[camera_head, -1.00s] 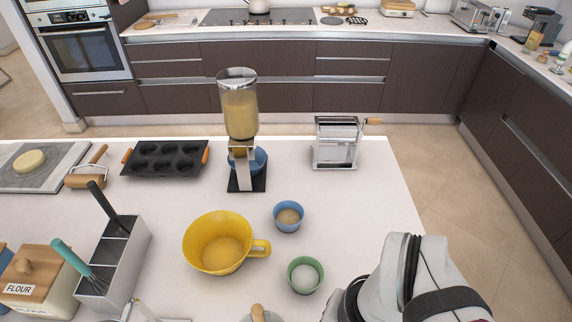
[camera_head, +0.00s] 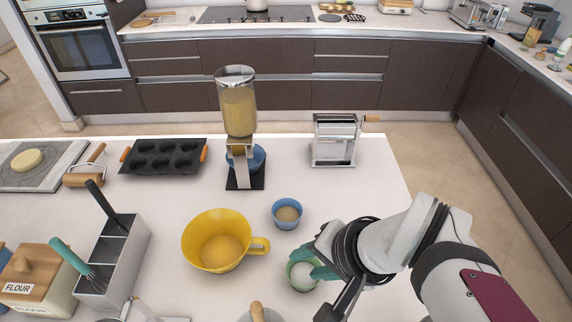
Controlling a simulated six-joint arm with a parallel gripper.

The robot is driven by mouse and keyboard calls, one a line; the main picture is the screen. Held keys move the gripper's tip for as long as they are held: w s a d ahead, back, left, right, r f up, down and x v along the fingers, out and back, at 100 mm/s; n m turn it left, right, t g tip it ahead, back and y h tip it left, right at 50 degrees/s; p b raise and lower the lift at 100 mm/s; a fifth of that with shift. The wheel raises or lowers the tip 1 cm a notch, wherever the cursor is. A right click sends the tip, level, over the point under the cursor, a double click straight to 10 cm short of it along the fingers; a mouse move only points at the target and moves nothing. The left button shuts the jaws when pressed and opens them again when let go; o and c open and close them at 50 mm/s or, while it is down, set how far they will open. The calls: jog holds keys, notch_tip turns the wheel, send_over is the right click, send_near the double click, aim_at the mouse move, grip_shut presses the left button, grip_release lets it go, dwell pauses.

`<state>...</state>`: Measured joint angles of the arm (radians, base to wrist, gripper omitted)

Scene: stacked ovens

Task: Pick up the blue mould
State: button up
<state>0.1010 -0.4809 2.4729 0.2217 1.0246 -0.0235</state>
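A small blue mould (camera_head: 287,214) with brown contents stands upright on the white counter, right of the yellow bowl. A second blue bowl (camera_head: 258,158) sits under the dispenser, partly hidden by its stand. My gripper (camera_head: 322,284) is at the lower right, over and beside the green mould, below and to the right of the small blue mould and apart from it. Its fingers look spread, one with a teal tip, with nothing seen held between them. The green mould (camera_head: 301,278) holds white contents and is partly covered by the teal finger.
The yellow bowl (camera_head: 216,242) has its handle toward the moulds. The dispenser (camera_head: 238,110) stands behind, with a pasta machine (camera_head: 334,140) to its right. A dark muffin tray (camera_head: 164,158) and a grey utensil holder (camera_head: 112,265) are at left. Counter space right of the blue mould is clear.

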jog(key=w+d+f+m+t+y, duration=0.2)
jog(key=w+f+m+y, duration=0.55)
jog(key=w+m, duration=0.7)
jog(key=w+d+f+m+t+h, duration=0.25)
jog(key=d+f+m+t, duration=0.25)
jog(key=d+f+m, duration=0.3)
send_over(287, 215)
jog(key=d, duration=0.4)
jog(key=shift+m+h, duration=0.4)
jog(key=shift+m, duration=0.05)
jog(key=f, duration=0.7)
jog(key=shift+s+a+f, duration=0.1)
jog(key=shift+s+f, duration=0.05)
jog(key=shift+s, duration=0.1)
grip_shut()
